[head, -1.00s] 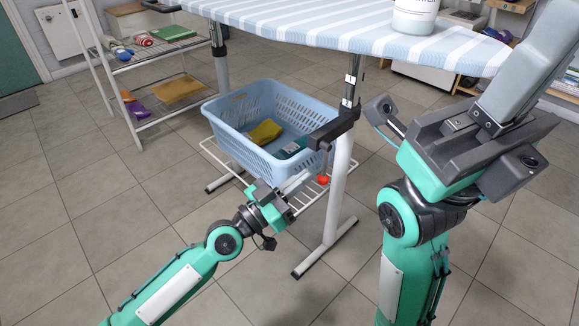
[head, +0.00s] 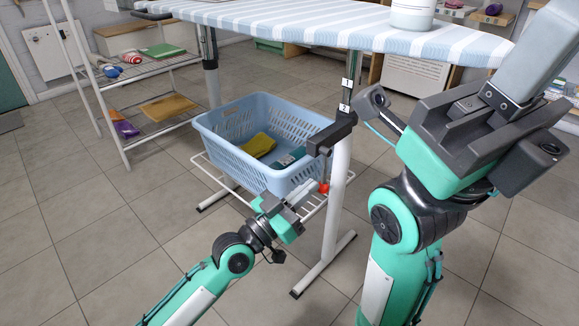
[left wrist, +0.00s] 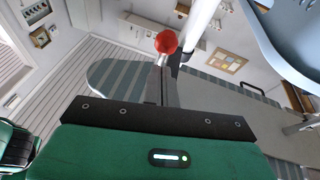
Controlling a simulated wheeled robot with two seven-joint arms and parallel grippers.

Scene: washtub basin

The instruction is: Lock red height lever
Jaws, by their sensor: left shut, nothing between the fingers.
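The red knob of the height lever (head: 323,187) hangs at the end of a short stem below the black clamp (head: 333,132) on the ironing board's white leg. My left gripper (head: 310,188) is shut and empty, its pale fingers pointing up and right, with their tips just left of the knob. In the left wrist view the red knob (left wrist: 166,41) shows just beyond the shut fingers (left wrist: 166,85). I cannot tell whether they touch it. My right gripper's body is large at the right; its fingertips are not clearly seen.
A blue laundry basket (head: 222,158) with a yellow cloth (head: 258,145) sits on the white wire rack under the striped ironing board (head: 330,22). A white bottle (head: 412,14) stands on the board. A shelf unit (head: 135,65) is at the left. The floor in front is clear.

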